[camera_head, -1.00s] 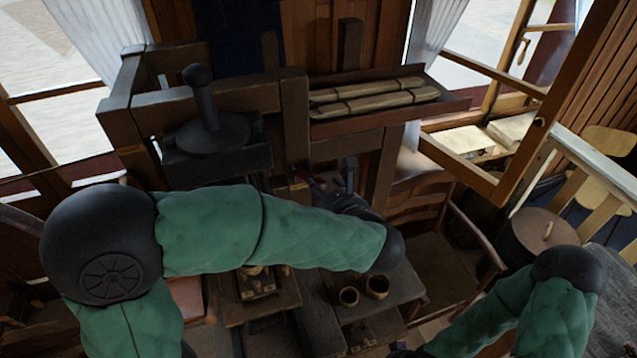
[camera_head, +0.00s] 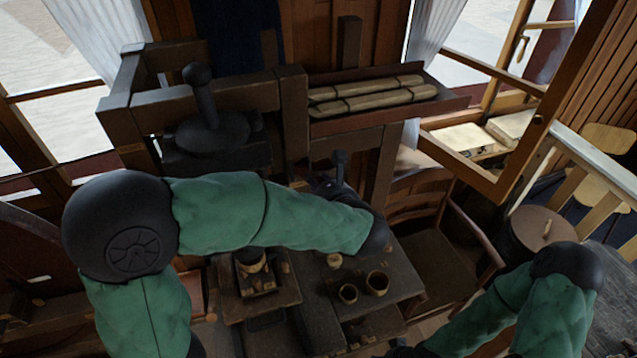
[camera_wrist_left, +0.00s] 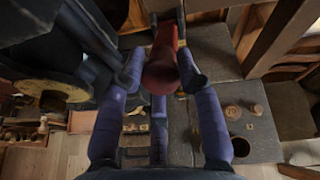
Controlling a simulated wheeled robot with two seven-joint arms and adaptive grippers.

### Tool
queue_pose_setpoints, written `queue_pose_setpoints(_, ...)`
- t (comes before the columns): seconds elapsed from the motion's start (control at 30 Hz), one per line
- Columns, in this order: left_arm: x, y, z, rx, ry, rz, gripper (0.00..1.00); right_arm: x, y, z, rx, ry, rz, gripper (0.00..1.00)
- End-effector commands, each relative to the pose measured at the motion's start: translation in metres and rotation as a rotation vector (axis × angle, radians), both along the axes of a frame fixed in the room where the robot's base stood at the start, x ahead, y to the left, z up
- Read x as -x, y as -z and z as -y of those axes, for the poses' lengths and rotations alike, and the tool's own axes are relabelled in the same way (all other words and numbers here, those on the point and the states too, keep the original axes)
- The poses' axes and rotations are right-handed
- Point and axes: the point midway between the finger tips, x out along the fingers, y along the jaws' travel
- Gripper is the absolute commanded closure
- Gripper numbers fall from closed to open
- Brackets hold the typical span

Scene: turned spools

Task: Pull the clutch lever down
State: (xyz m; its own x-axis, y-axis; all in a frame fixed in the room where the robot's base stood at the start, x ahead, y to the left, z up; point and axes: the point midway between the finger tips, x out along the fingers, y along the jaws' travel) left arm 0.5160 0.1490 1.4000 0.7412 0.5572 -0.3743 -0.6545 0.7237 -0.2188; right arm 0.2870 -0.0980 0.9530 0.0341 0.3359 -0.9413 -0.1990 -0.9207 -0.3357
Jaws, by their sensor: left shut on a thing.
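A red, rounded lever handle (camera_wrist_left: 163,62) stands in the upper middle of the left wrist view. I take it as the clutch lever. My left gripper (camera_wrist_left: 160,78) has its purple fingers closed around this handle, one on each side and one below. In the head view the left gripper (camera_head: 336,182) is a dark shape mostly hidden behind my green forearm, in front of the wooden machine frame (camera_head: 293,115). The lever cannot be made out there. My right arm enters at the lower right of the head view, and its gripper is out of the picture.
Small cups (camera_head: 376,283) stand on the dark bench (camera_head: 310,315) below my left forearm. A tray (camera_head: 440,108) with long wooden pieces sits behind. A chair (camera_head: 435,255) and a round barrel (camera_head: 540,230) stand to the right.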

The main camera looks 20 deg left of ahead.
Motion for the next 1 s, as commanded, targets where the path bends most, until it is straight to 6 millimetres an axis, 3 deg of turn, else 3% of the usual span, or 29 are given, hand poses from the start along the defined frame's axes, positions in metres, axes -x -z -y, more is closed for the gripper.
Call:
queue_pose_setpoints(0.33, 0.003, 0.008, 0.002, -0.02, 0.001, 0.035, 1.0, 0.0, 0.017, 0.0, 0.0, 0.0, 0.0, 0.42)
queue_pose_setpoints(0.8, 0.015, 0.046, 0.011, -0.131, 0.002, 0.196, 1.0, 0.0, 0.088, 0.0, 0.0, 0.0, 0.0, 0.42)
queue_pose_setpoints(1.0, 0.019, 0.06, 0.013, -0.151, 0.0, 0.228, 1.0, 0.0, 0.106, 0.0, 0.0, 0.0, 0.0, 0.42)
